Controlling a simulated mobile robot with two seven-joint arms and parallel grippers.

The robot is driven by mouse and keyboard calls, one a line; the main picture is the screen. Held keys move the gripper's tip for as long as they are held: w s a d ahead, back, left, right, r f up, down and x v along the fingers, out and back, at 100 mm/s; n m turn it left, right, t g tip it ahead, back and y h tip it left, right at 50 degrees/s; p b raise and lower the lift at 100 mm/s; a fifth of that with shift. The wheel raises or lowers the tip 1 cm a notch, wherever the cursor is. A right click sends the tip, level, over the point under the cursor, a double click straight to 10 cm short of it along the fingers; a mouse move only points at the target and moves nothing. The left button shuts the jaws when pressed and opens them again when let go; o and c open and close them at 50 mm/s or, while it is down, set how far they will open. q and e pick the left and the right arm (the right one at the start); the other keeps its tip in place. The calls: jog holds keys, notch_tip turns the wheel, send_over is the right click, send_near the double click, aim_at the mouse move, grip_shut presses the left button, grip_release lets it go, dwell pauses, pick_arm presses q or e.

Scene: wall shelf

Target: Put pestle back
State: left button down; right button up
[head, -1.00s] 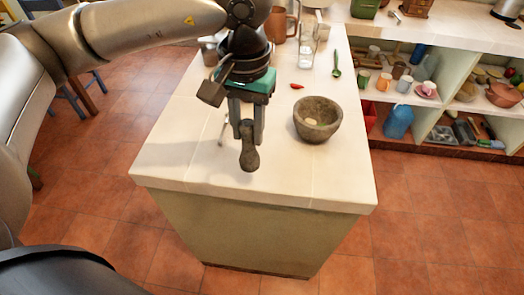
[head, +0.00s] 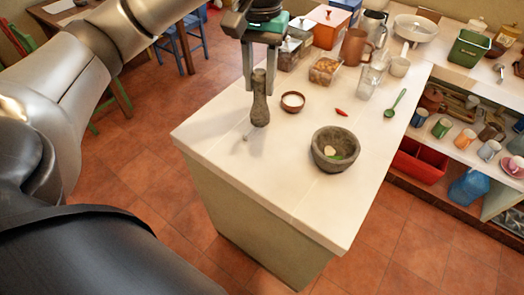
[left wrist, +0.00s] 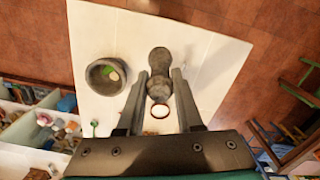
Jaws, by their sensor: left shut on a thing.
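The grey stone pestle (head: 260,108) hangs nearly upright in my left gripper (head: 261,84), thick end down. The two fingers are shut on its upper part, and it seems held above the white counter. In the left wrist view the pestle (left wrist: 159,62) sits between the fingertips (left wrist: 160,84). The stone mortar (head: 335,160) stands on the counter, to the right of and nearer than the pestle. It holds a pale piece and something green. The mortar (left wrist: 94,83) is left of the pestle in the left wrist view, apart from it. My right gripper is out of view.
A small brown bowl (head: 292,104) stands just right of the pestle. A red chili (head: 341,112), a green spoon (head: 396,103), a glass (head: 369,82) and a food container (head: 324,70) lie farther back. The counter (head: 290,195) is clear in front of the mortar.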

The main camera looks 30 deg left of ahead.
aim_at(260, 104)
pick_arm(q)
notch_tip(260, 104, down, 18)
dwell(0.5)
jog(key=shift+f, duration=0.2)
jog(key=c, duration=0.6)
grip_release()
jog(key=shift+o, duration=0.2)
jog(key=shift+r, duration=0.1)
notch_tip(260, 104, up, 12)
jog(key=shift+w+r+b, duration=0.1)
jog(key=shift+b, duration=0.2)
